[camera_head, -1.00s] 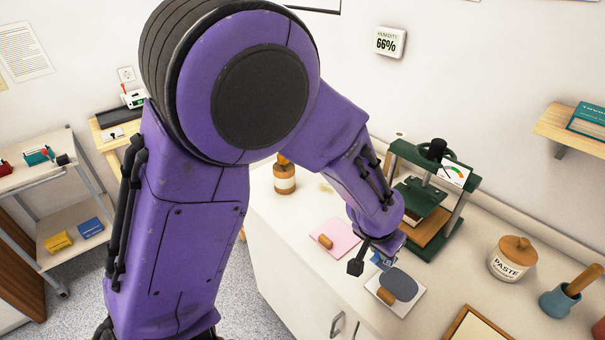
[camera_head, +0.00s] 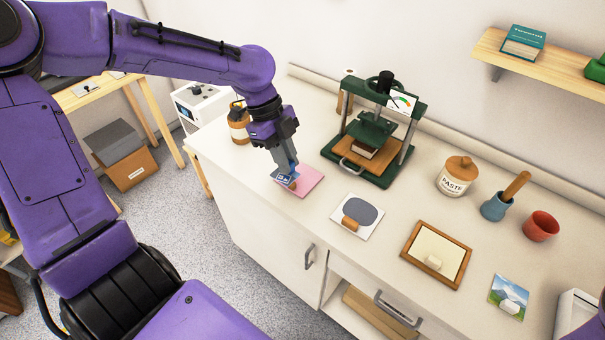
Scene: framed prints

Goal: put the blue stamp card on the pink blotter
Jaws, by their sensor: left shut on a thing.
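The pink blotter (camera_head: 309,183) lies flat on the counter, left of the green press. My left gripper (camera_head: 286,172) points down over the blotter's left part and is shut on the blue stamp card (camera_head: 283,180). The card is held at or just above the blotter and covers part of it; I cannot tell whether they touch. A small brown piece (camera_head: 293,186) shows beside the card on the blotter. My right gripper is not in view.
The green press (camera_head: 372,165) stands behind and right of the blotter. A white card with a grey oval (camera_head: 358,209) lies to the right. A brown bottle (camera_head: 239,126) stands left of the gripper. A wooden frame (camera_head: 437,253), paste jar (camera_head: 457,178) and blue mortar (camera_head: 496,207) are farther right.

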